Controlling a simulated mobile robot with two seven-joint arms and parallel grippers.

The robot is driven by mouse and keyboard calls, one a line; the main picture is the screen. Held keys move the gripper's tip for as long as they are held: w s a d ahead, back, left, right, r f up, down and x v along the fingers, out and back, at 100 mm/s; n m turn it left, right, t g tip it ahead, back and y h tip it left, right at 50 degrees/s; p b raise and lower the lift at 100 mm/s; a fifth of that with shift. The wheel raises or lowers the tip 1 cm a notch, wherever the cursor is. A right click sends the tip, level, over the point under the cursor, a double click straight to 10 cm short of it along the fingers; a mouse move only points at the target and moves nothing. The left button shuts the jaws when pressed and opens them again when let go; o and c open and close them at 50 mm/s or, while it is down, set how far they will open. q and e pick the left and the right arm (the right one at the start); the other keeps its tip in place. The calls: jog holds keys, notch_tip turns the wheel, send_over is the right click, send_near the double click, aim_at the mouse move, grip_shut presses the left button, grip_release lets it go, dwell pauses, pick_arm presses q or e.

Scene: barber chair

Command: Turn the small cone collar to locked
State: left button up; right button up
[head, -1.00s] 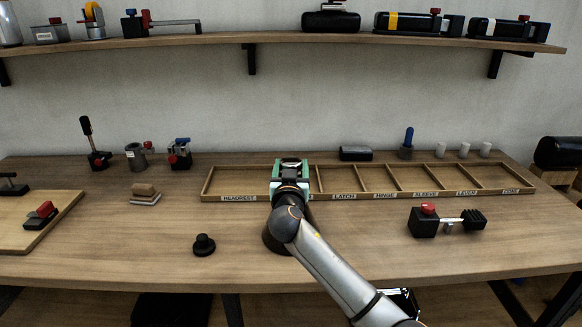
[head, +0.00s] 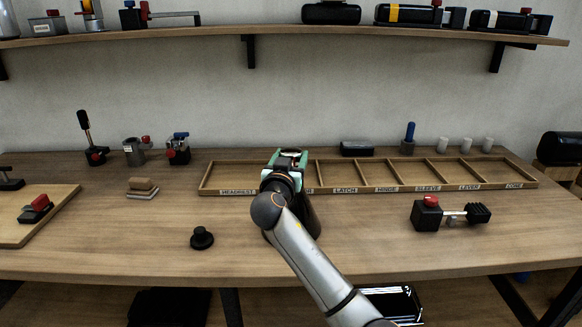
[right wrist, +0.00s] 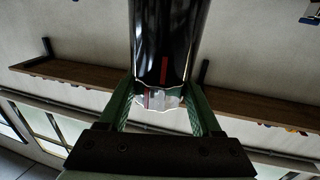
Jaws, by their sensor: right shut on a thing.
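My right gripper (head: 287,160) is over the front left part of the long divided tray, with its green fingers upright in the head view. In the right wrist view the gripper (right wrist: 165,100) is shut on a silvery collar (right wrist: 158,99) with red and green marks. A glossy black cylindrical body (right wrist: 165,40) with a red line runs up from the collar. The red line is slightly right of the red mark on the collar. In the head view my wrist and arm hide the collar. My left gripper is out of view.
The divided wooden tray (head: 420,188) has labelled compartments. A black clamp with a red knob (head: 430,213) lies at right, a small black knob (head: 201,238) at front left. Several small fixtures stand along the back. A shelf (head: 280,33) hangs above. The front table middle is mostly clear.

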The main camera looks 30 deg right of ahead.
jog(key=m+g+h+b, duration=0.1)
jog(key=b, duration=0.1)
jog(key=m+g+h+b, duration=0.1)
jog(key=g+b, duration=0.1)
jog(key=b, duration=0.1)
jog(key=shift+a+f+m+h, duration=0.1)
jog(key=shift+f+m+h, duration=0.2)
jog(key=shift+m, duration=0.1)
jog(key=shift+m+g+h+b, duration=0.3)
jog(key=shift+g+b, duration=0.3)
jog(key=shift+b, duration=0.05)
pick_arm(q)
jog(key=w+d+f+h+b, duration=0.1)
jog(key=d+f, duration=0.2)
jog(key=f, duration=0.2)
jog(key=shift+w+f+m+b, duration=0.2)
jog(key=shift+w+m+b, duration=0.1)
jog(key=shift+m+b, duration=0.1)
pick_arm(e)
jog(key=shift+r+m+g+h, duration=0.25)
jog(key=shift+m+g+h, duration=0.15)
jog(key=shift+m+g, duration=0.45)
jog(key=shift+g, duration=0.35)
jog(key=o, duration=1.4)
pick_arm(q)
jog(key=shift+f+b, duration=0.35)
pick_arm(e)
jog(key=v, duration=1.2)
jog(key=shift+s+a, duration=0.1)
jog(key=shift+a, duration=0.05)
